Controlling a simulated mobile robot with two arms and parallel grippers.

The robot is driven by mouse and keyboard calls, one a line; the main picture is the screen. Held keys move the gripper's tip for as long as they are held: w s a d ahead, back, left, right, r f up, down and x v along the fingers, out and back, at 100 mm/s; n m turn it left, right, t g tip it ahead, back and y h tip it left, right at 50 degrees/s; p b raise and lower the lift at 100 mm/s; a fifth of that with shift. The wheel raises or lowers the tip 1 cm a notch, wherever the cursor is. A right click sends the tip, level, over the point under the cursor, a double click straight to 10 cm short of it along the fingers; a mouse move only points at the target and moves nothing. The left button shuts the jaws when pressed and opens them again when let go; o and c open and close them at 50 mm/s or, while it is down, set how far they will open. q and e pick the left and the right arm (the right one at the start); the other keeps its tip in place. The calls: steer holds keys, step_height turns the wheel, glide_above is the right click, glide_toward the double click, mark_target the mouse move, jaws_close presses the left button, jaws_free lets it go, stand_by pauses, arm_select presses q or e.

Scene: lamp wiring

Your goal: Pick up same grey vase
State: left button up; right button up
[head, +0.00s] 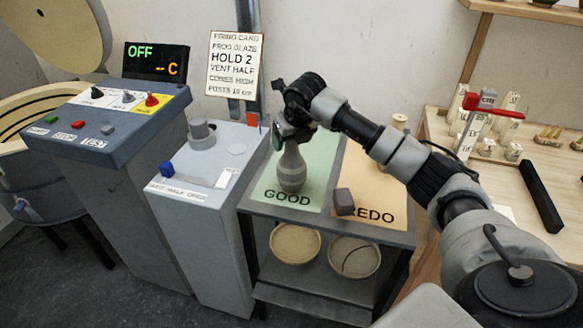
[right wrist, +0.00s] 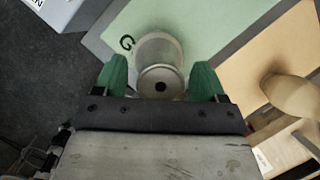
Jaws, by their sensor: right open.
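The grey vase (head: 291,170) stands upright on the green GOOD mat (head: 318,174) in the head view. In the right wrist view I look down on the vase (right wrist: 160,58), with its round mouth and dark opening between the green fingers. My right gripper (head: 290,130) is at the top of the vase in the head view, and the arm partly hides it there. In the right wrist view the right gripper (right wrist: 160,80) is open, one finger on each side of the vase's top, with small gaps showing. My left gripper is not in view.
A small dark grey block (head: 344,202) sits on the orange REDO mat (head: 373,185), right of the vase. Two bowls are on the shelf below. A grey control box (head: 187,195) stands left of the table.

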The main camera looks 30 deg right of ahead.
steer(key=shift+c, duration=0.3)
jaws_close()
stand_by(0.4)
